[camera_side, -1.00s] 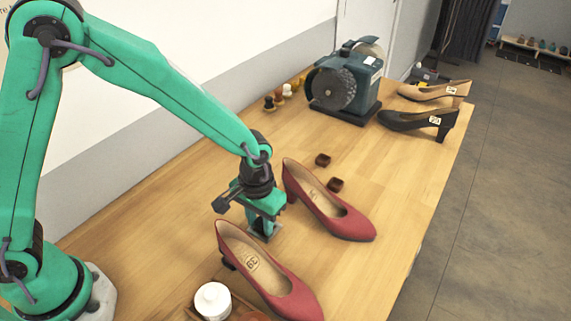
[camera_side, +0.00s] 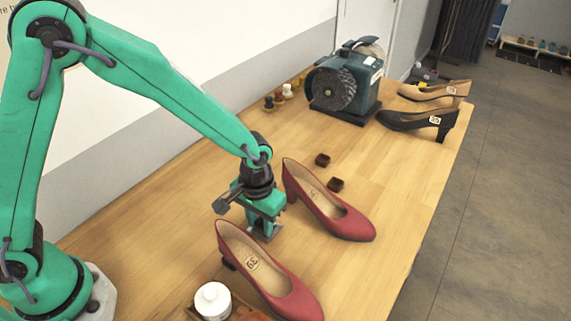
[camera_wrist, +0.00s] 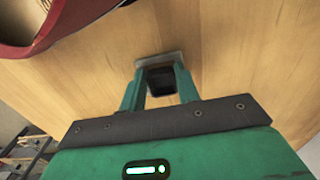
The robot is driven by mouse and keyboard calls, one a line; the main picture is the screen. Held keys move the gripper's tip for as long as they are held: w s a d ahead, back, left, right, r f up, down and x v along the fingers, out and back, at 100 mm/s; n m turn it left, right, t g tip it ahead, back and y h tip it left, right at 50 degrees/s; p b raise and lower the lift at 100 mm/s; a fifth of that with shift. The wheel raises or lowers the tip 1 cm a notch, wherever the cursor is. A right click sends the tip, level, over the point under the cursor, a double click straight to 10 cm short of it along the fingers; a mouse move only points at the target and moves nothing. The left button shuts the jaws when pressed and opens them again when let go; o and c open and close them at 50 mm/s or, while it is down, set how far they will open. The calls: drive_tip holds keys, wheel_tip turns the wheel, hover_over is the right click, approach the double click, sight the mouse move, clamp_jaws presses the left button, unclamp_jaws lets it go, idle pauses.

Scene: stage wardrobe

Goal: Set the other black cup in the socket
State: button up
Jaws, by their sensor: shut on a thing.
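My gripper (camera_side: 264,226) points down at the table between the two red shoes. In the wrist view its two teal fingers (camera_wrist: 160,84) are shut on a small dark square cup (camera_wrist: 160,80). A grey square rim (camera_wrist: 160,57), which looks like the socket, shows around the far side of the cup at the fingertips. The cup is at this rim, but I cannot tell how deep it sits. In the side view the fingers mostly hide the cup and socket.
One red shoe (camera_side: 330,205) stands close right of my gripper, another (camera_side: 268,275) in front. Two small dark brown cups (camera_side: 322,160) (camera_side: 335,184) lie behind. A white jar (camera_side: 213,300) is at the front, a grinder (camera_side: 345,85) at the back. The table left of my gripper is clear.

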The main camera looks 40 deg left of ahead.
drive_tip(key=shift+f, duration=0.3)
idle(0.4)
drive_tip(key=o, duration=1)
drive_tip(key=shift+r, duration=0.2)
drive_tip(key=shift+r, duration=3.3)
drive_tip(key=shift+r, duration=0.1)
